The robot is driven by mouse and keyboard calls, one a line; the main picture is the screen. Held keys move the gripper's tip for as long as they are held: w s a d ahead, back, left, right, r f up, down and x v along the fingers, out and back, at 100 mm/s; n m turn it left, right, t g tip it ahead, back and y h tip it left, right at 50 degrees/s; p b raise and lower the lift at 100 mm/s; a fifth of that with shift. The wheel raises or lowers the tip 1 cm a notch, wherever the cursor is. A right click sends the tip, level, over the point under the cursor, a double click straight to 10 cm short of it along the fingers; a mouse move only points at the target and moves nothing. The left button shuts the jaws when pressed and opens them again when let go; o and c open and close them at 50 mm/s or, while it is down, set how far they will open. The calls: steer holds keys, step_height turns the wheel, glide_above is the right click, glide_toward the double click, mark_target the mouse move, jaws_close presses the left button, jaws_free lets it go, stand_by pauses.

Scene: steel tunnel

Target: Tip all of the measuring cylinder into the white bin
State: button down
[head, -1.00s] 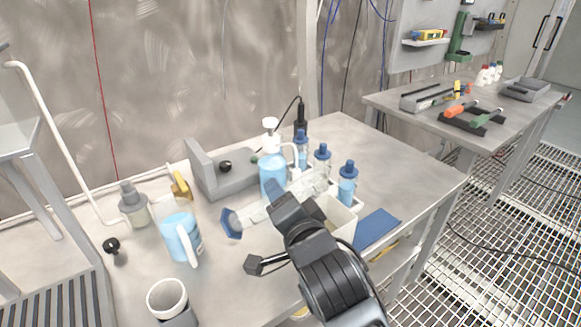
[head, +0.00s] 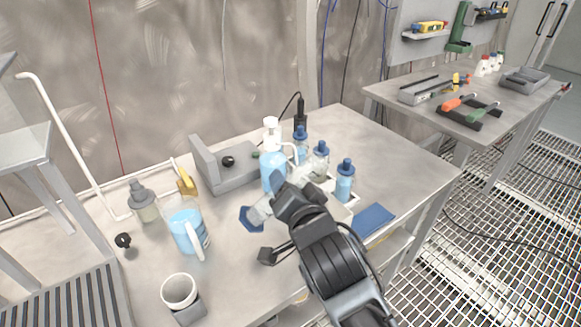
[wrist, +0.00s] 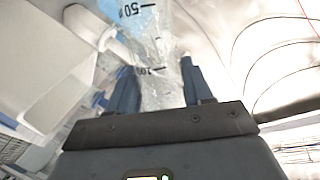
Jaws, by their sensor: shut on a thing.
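The measuring cylinder (head: 262,208) is clear, with a blue base (head: 250,218). My gripper (head: 281,187) is shut on it and holds it steeply tilted above the bench, base end toward the lower left. In the wrist view the clear, marked wall of the cylinder (wrist: 150,45) lies between the two fingers (wrist: 157,88). Its mouth is hidden in the head view, and I cannot tell whether it still holds anything. The white bin (head: 343,212) is mostly hidden behind my gripper and arm; only a little of it shows.
A blue pump bottle (head: 273,170) and several blue-capped bottles (head: 345,180) stand close behind my gripper. A jug of blue liquid (head: 187,232), a white cup (head: 179,290) and a grey device (head: 228,165) are left. A blue pad (head: 373,220) lies right.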

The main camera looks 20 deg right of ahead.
mark_target(318, 162)
steer(key=shift+d+r+n+h+p, duration=0.2)
steer(key=shift+r+n+p, duration=0.2)
steer(key=shift+r+p, duration=0.2)
steer(key=shift+d+r+n+h+p, duration=0.15)
steer(key=shift+r+n+p, duration=0.3)
steer(key=shift+p, duration=0.25)
steer(key=shift+s+d+r+g, duration=0.1)
steer(key=shift+d+g, duration=0.05)
steer(key=shift+g, duration=0.15)
steer(key=shift+n+p, duration=0.25)
steer(key=shift+p, duration=0.05)
steer(key=shift+d+r+n+p, duration=0.3)
steer(key=shift+r+p, duration=0.25)
steer(key=shift+p, duration=0.2)
steer(key=shift+s+d+r+n+h+p, duration=0.15)
steer(key=shift+d+r+n+h+p, duration=0.25)
steer(key=shift+d+h+p, duration=0.1)
steer(key=shift+s+d+r+n+g+h, duration=0.2)
steer(key=shift+d+r+n+h, duration=0.15)
steer(key=shift+d+r+n, duration=0.35)
steer(key=shift+s+d+r+n+g+h, duration=0.1)
steer(key=shift+d+r+n+g+h, duration=0.15)
steer(key=shift+d+r+n, duration=0.4)
steer(key=shift+a+f, duration=0.1)
steer(key=shift+f, duration=0.1)
steer(key=shift+r, duration=0.1)
